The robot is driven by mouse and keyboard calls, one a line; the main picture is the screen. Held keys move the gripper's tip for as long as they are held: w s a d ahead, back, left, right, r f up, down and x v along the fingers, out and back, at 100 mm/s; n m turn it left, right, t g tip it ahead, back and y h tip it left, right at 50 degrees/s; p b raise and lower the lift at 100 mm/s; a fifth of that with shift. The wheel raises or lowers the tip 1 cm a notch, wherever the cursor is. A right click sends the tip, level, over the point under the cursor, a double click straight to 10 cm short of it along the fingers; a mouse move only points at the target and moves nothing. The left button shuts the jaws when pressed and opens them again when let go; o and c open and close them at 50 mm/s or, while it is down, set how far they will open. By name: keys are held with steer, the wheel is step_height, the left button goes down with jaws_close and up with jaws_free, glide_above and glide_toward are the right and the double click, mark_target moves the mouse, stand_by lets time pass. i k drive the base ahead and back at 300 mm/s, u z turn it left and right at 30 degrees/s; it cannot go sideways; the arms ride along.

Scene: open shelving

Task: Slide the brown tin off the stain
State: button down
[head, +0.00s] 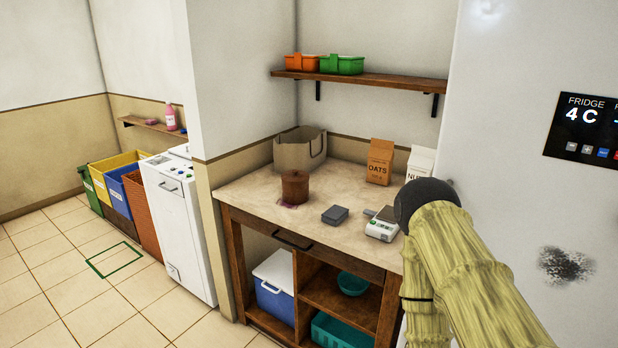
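The brown tin (295,187) is a round, lidded canister standing upright on the left part of the countertop. A purplish stain (288,205) shows at its front lower edge; the tin seems to cover part of it, and how far the stain runs beneath is hidden. My arm comes in from the lower right in a yellowish sleeve, with a dark rounded joint to the right of the counter. My gripper's fingers are not visible in the head view.
On the counter (250,191) stand a beige bin (299,149), an oats bag (380,161), a white carton (420,162), a grey box (335,215) and a white scale (381,230). A shelf (365,84) hangs above. The counter's front edge lies close before the tin.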

mark_target(295, 194)
steer(key=i, duration=0.55)
steer(key=u, duration=2.3)
steer(key=i, duration=0.65)
steer(key=z, duration=1.35)
